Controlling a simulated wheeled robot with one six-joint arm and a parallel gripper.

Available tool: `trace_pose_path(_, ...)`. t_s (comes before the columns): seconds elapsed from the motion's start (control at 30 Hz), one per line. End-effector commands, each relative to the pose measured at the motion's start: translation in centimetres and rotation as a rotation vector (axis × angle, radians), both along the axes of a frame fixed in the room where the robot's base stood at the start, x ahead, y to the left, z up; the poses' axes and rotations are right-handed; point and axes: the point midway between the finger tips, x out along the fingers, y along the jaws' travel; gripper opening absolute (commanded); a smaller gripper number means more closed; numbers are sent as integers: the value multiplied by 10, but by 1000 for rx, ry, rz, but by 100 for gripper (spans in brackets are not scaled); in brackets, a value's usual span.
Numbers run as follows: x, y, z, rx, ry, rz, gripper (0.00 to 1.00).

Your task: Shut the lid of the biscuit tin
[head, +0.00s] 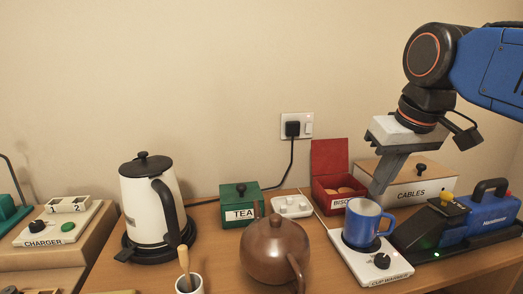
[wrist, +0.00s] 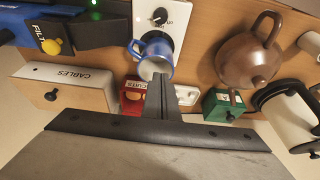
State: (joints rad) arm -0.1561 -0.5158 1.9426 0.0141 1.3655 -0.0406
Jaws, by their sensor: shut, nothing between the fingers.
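The red biscuit tin (head: 324,200) stands at the back of the desk by the wall. Its lid (head: 329,158) is open and stands upright at the back. Round biscuits (head: 342,188) show inside, and the label on the front is partly hidden by the blue mug. My gripper (head: 377,190) is shut and empty, pointing down just right of the tin and above and behind the mug. In the wrist view, the fingers (wrist: 160,86) partly hide the tin (wrist: 132,99), which shows beside them.
A blue mug (head: 362,222) stands on the cup warmer (head: 385,265), close below my gripper. The cables box (head: 430,182) is to the right behind it. A brown teapot (head: 272,250), green tea box (head: 238,205), white switch block (head: 291,205) and kettle (head: 143,205) stand to the left.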

Motion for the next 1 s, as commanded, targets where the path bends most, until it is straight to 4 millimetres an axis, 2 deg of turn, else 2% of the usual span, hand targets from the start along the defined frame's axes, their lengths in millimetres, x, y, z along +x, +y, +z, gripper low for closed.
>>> trace_pose_path(0.2,-11,-2,-1,0,-1,0,0)
trace_pose_path(0.57,-13,-3,-2,0,-1,0,0)
trace_pose_path(1.0,-42,-8,-8,0,-1,0,0)
